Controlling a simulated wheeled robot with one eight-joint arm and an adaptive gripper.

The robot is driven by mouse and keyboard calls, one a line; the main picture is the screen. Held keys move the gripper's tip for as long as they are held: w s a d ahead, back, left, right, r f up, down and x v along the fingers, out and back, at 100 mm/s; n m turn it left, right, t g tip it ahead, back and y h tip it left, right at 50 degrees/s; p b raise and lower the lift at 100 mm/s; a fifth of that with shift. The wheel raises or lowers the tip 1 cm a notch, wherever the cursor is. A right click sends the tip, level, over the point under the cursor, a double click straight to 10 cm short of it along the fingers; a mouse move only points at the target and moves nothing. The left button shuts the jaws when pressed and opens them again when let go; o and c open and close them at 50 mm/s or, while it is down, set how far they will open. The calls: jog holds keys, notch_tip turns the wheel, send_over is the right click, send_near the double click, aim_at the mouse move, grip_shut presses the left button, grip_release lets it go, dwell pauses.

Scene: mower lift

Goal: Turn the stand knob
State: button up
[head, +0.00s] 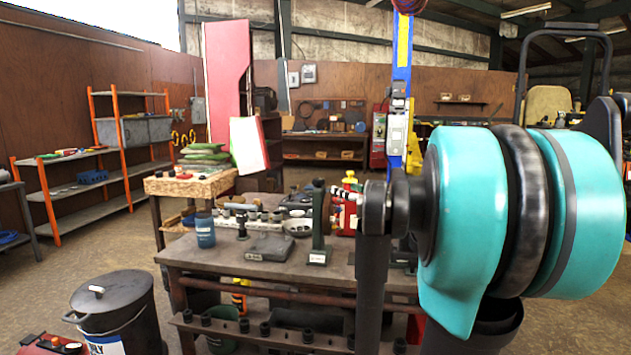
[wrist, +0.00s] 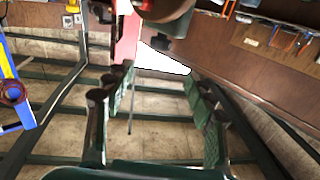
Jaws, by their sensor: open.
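A dark green upright stand (head: 318,225) is on the workbench (head: 222,258), with a pale label on its base. Its dark top (head: 318,185) is small in the head view, and I cannot make out a separate knob there. My gripper (wrist: 157,108) is open in the wrist view, with its two green fingers wide apart and nothing between them. In the head view my turquoise arm fills the right side, and my fingers cannot be made out. The stand cannot be made out in the wrist view, which faces wall panels and beams.
A blue cup (head: 205,231) and a grey block (head: 270,247) are on the bench left of the stand. A red object (head: 347,212) is behind the stand, to its right. A black lidded bin (head: 118,312) stands at the front left. The floor at left is partly clear.

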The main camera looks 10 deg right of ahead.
aim_at(322, 180)
jog(key=x, duration=1.5)
jog(key=shift+w, duration=0.2)
jog(key=shift+c, duration=0.3)
jog(key=c, duration=1.1)
